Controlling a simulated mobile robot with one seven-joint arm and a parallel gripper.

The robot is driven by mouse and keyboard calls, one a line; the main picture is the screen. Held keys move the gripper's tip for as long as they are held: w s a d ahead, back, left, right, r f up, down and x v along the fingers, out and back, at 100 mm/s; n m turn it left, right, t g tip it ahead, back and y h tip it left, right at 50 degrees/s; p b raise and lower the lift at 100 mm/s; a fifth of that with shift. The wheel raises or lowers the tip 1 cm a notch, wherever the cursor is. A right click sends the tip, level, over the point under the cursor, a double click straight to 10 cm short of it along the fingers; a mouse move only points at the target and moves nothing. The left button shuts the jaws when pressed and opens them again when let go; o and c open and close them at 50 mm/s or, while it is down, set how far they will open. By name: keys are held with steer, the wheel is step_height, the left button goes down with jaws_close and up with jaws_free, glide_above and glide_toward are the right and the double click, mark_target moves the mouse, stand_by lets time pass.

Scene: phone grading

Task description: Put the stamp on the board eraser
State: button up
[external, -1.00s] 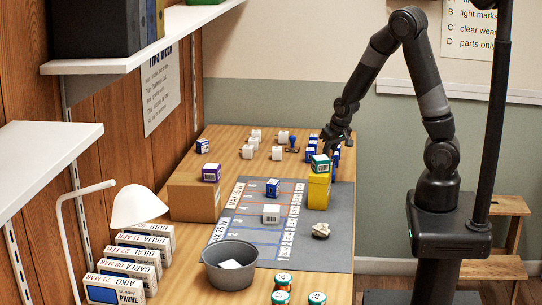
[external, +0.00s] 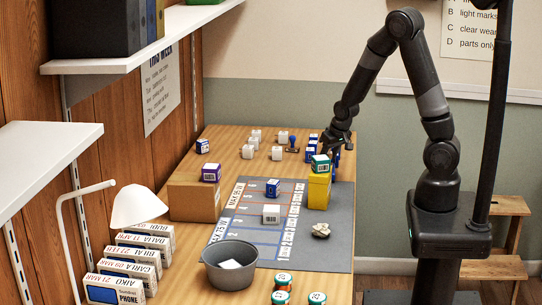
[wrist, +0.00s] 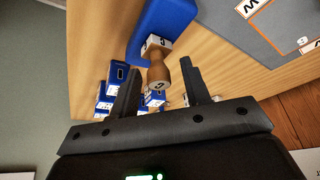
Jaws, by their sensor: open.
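The stamp (wrist: 158,76) has a wooden handle with a "C" on its top end and a pale, lettered base. In the wrist view it stands between the fingers of my open gripper (wrist: 161,70), with gaps to the fingers. A long blue block, which looks like the board eraser (wrist: 165,22), lies just beyond the stamp's base. I cannot tell whether the base touches it. In the external view my gripper (external: 334,148) is low over the table's far right part. It hides the stamp there, and the eraser is not clear.
Several blue boxes (wrist: 120,74) stand close by my left finger. A yellow block (external: 318,192) with a green-and-white box (external: 320,163) on top stands just in front of my gripper. A blue-knobbed object (external: 292,144) and several white cubes (external: 277,153) stand to the left. A grey mat (external: 335,225) has bare room.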

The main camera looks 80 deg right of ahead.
steer(key=shift+v, duration=6.15)
steer(key=s+a+r+n+y, duration=0.1)
steer(key=s+a+r+n, duration=0.2)
steer(key=a, duration=0.4)
steer(key=s+a+r+n+t+y, duration=0.1)
steer(key=s+a+r+n, duration=0.2)
steer(key=a+r, duration=0.2)
steer(key=s+a+r+n+t+y, duration=0.1)
steer(key=s+a+r+n, duration=0.2)
steer(key=a, duration=0.6)
step_height(320, 180, up, 2)
steer(key=shift+s+a+r, duration=0.1)
steer(key=shift+s+a, duration=0.3)
steer(key=shift+s, duration=0.1)
